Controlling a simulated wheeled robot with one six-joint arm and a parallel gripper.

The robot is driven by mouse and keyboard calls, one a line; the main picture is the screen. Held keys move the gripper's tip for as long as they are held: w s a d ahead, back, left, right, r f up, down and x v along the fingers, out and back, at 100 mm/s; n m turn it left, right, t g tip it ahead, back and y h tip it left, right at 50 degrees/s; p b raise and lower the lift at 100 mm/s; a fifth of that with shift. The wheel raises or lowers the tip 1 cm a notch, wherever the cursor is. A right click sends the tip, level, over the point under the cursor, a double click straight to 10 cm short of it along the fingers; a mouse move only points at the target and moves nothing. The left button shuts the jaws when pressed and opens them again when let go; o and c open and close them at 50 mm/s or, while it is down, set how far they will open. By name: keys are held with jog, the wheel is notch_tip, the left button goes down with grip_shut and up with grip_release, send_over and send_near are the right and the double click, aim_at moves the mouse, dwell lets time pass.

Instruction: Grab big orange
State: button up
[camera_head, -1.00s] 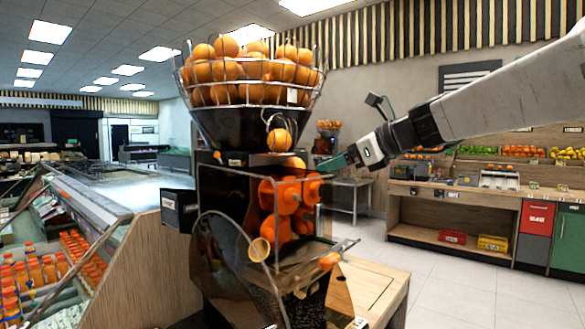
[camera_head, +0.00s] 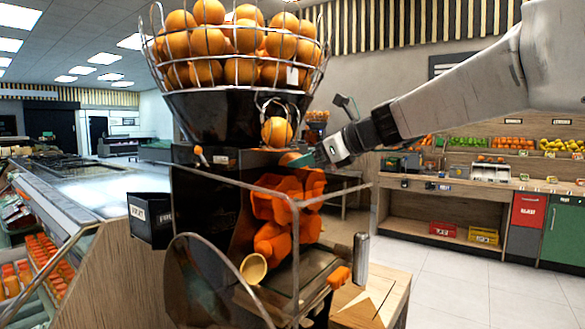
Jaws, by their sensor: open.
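A single orange (camera_head: 277,131) sits in a small wire holder at the front of the juicer (camera_head: 215,120), below the basket. Many more oranges (camera_head: 235,45) are heaped in the wire basket on top. I cannot tell from size which one is the big orange. My gripper (camera_head: 303,159) reaches in from the right, just below and right of the single orange. It is open, and nothing shows between its fingers. Its fingertips are small here and partly lost against the orange squeezing parts (camera_head: 285,205). A gap to the single orange seems to remain.
A clear guard with metal edges (camera_head: 250,185) stands in front of the squeezing parts, below my gripper. The wire basket rim (camera_head: 235,88) overhangs the single orange.

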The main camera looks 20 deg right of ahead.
aim_at(287, 157)
jog(key=x, duration=0.4)
jog(key=shift+f, duration=0.1)
jog(key=shift+s, duration=0.1)
jog(key=c, duration=0.8)
